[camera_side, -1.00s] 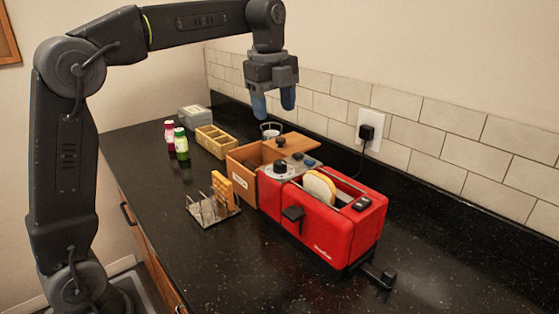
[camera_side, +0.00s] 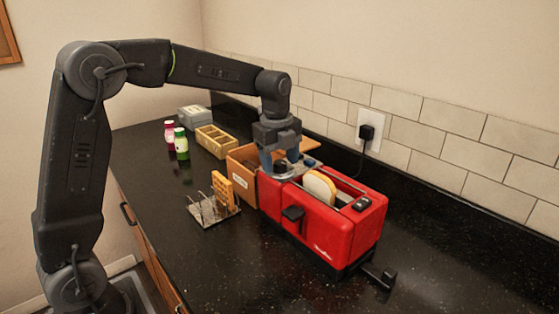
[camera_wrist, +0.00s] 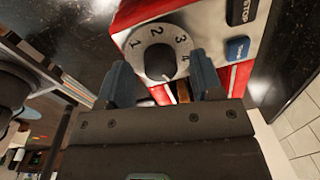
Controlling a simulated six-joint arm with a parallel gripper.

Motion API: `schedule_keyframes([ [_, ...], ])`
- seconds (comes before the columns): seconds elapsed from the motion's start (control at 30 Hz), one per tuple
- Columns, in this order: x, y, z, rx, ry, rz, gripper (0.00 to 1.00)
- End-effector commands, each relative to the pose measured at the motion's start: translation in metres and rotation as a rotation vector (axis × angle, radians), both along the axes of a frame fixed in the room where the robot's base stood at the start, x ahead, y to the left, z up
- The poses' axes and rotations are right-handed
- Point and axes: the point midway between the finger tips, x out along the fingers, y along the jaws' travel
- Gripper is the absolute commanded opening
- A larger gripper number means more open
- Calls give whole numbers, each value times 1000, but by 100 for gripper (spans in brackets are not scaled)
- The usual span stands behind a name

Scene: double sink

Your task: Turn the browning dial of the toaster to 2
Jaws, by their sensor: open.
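The red toaster (camera_side: 335,228) stands on the dark counter with a slice of bread (camera_side: 319,187) in its slot. Its browning dial is a black knob (camera_wrist: 160,61) on a white face with the numbers 1 to 4 showing in the wrist view. A small pale mark shows on the knob's edge on the side away from the numbers. My gripper (camera_side: 280,162) is open and lowered over the dial end of the toaster. In the wrist view, its blue fingers (camera_wrist: 159,62) stand on either side of the knob, apparently with gaps. Contact cannot be told.
A blue button (camera_wrist: 237,48) and a black STOP button (camera_wrist: 241,12) sit beside the dial. A wooden box (camera_side: 240,178) stands right behind the toaster. A toast rack (camera_side: 213,207) is to the left. The wall outlet with plug (camera_side: 368,131) is behind.

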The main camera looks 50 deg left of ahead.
Motion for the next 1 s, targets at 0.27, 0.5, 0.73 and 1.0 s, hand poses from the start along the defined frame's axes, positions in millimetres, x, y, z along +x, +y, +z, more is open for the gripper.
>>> schedule_keyframes([
  [0.27,0,0,-5,0,0,0,60],
  [0.5,0,0,-5,0,0,0,45],
  [0.73,0,0,-4,0,0,0,23],
  [1.0,0,0,-4,1,-1,5,11],
])
